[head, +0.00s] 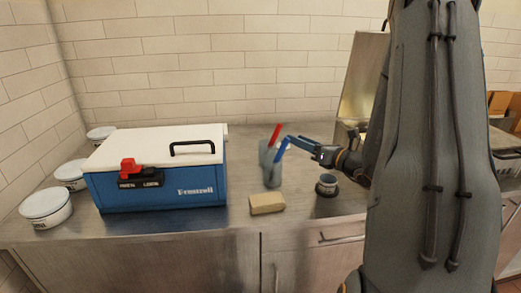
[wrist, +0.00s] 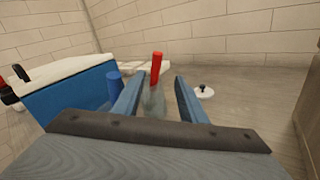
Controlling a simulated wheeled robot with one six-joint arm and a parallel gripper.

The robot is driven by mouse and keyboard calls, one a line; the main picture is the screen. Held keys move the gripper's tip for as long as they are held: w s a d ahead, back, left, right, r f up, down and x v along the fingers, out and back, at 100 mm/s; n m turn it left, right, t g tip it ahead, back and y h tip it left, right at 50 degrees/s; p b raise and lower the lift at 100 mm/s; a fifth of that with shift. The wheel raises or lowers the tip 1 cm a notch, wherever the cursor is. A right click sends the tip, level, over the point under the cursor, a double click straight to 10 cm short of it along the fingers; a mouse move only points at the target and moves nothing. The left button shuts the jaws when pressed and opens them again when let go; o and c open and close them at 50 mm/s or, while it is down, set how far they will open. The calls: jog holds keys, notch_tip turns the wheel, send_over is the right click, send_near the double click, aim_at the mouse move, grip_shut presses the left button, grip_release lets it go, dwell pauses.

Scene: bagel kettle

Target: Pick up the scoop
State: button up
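My gripper (head: 290,140) is close to the handles at the container's top. In the wrist view, my gripper (wrist: 160,80) is open; the red handle (wrist: 156,68) shows between its fingers, apparently beyond them. Nothing is visibly held.
The blue cooler (head: 155,190) with a white lid stands left. A tan block (head: 267,204) lies in front of the container, and a small dark jar (head: 327,186) stands right. White-lidded tubs (head: 46,208) line the left side. A metal panel (head: 362,75) stands behind my arm.

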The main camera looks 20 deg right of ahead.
aim_at(277, 135)
jog(key=w+a, duration=0.2)
jog(key=shift+w+a+f+n+y+p, duration=0.2)
jog(key=shift+w+f+n+y+p, duration=0.1)
jog(key=shift+w+f+y+p, duration=0.1)
jog(key=p+x, duration=0.1)
jog(key=x, duration=0.1)
jog(key=p+x, duration=0.1)
jog(key=x, duration=0.2)
jog(key=shift+d+f, duration=0.25)
jog(key=shift+c, duration=0.3)
grip_shut()
